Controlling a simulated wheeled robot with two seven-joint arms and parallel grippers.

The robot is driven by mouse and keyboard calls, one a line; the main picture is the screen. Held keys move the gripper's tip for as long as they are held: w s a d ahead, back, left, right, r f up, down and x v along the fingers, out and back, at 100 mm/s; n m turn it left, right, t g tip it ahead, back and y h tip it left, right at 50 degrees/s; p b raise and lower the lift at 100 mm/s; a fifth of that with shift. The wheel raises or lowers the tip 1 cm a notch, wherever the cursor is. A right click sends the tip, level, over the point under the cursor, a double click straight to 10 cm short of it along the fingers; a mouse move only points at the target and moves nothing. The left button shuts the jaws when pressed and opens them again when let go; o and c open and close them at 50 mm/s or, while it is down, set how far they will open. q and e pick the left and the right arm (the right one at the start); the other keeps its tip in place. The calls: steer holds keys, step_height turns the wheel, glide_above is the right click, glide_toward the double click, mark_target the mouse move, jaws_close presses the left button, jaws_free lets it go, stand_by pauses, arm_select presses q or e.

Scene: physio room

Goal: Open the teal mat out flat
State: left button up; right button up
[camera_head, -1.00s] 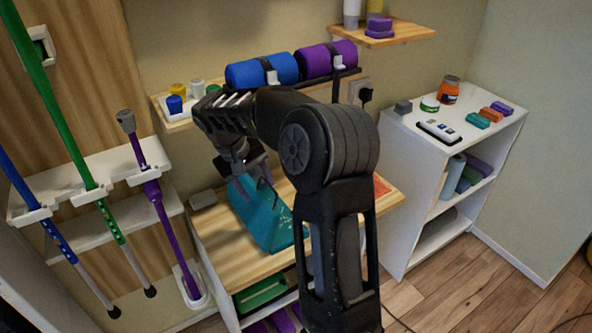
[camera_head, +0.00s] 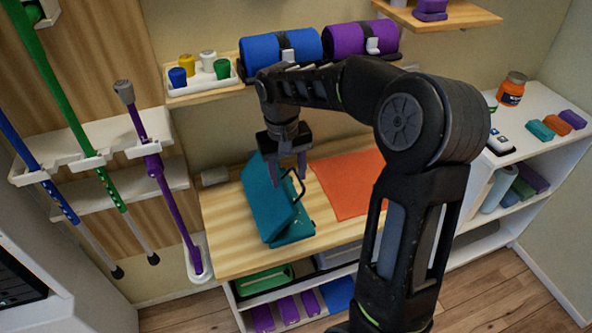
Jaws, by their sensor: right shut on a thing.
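The teal mat (camera_head: 268,203) is on the wooden bench top, partly folded. One panel stands up at a slant, and another part lies low on the wood in front. A thin dark loop (camera_head: 294,187), like a handle, shows at its right side. The exact grip point is partly hidden by the fingers. My left gripper is not in view.
An orange sheet (camera_head: 346,184) lies flat on the bench (camera_head: 228,240), right of the mat. A shelf behind bears blue (camera_head: 278,50) and purple rolls (camera_head: 360,42). Poles (camera_head: 160,190) stand in a rack at left. Bare wood shows left of the mat.

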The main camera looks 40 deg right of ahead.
steer(key=shift+s+a+f, duration=0.1)
steer(key=shift+a+f, duration=0.15)
steer(key=shift+a, duration=0.25)
steer(key=shift+d+r, duration=0.1)
steer(key=shift+d, duration=0.05)
steer(key=shift+r+p, duration=0.35)
steer(key=w+a+r+p, duration=0.2)
steer(key=a+r+p, duration=0.2)
steer(key=r+p, duration=0.1)
steer(key=shift+a+r, duration=0.35)
steer(key=shift+r, duration=0.55)
